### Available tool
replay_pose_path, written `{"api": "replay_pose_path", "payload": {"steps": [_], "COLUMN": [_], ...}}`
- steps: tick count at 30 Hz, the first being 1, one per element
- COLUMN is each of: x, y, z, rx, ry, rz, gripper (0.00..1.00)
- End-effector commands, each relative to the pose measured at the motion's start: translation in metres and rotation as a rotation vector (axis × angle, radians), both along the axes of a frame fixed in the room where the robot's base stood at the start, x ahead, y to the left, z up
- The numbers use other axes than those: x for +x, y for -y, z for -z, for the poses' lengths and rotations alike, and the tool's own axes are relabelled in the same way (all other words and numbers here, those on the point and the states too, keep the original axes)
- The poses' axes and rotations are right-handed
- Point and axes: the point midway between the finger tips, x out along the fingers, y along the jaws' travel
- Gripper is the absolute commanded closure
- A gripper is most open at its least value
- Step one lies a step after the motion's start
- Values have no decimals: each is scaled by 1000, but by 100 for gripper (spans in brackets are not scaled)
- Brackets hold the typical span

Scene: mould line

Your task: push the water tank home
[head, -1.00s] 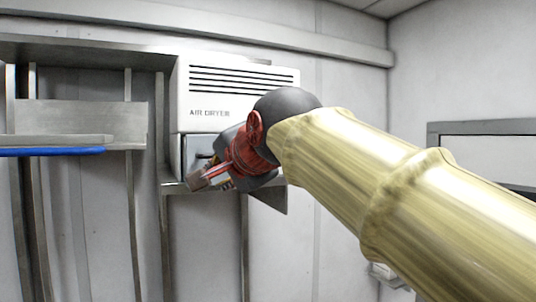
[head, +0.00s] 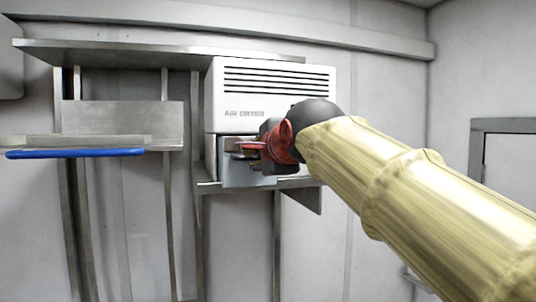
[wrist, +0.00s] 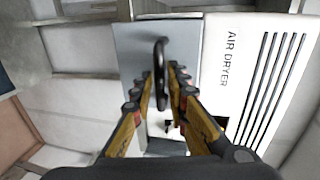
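The water tank (head: 236,175) shows as a grey box front in the bay under the white air dryer (head: 222,97). In the wrist view, the tank's flat grey face (wrist: 132,45) carries a dark upright handle (wrist: 160,55). My gripper (head: 243,149) is at the tank's front. In the wrist view, the two fingertips of my gripper (wrist: 161,80) lie on either side of the handle, close to it. Whether they press on it cannot be told. My gripper and wrist hide the right part of the tank front, so its seating depth is unclear.
The dryer stands on a metal bracket shelf (head: 305,182) on the wall. A shelf with a blue edge (head: 75,153) juts out at the left. A metal ledge (head: 130,48) runs above. A framed panel (head: 505,155) is at the right.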

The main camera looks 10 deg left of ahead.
Motion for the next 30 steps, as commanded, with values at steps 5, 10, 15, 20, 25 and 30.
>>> {"api": "replay_pose_path", "payload": {"steps": [5, 10, 15, 20, 25, 30], "x": [5, 5, 4, 4, 5, 4], "y": [-3, -3, -3, -3, -3, -3], "z": [1, 2, 2, 2, 2, 2], "rx": [-1, -1, -1, -1, -1, -1], "ry": [-1, -1, -1, -1, -1, -2], "rz": [0, 0, 0, 0, 0, 0], "gripper": [84, 84, 93, 100, 100, 100]}}
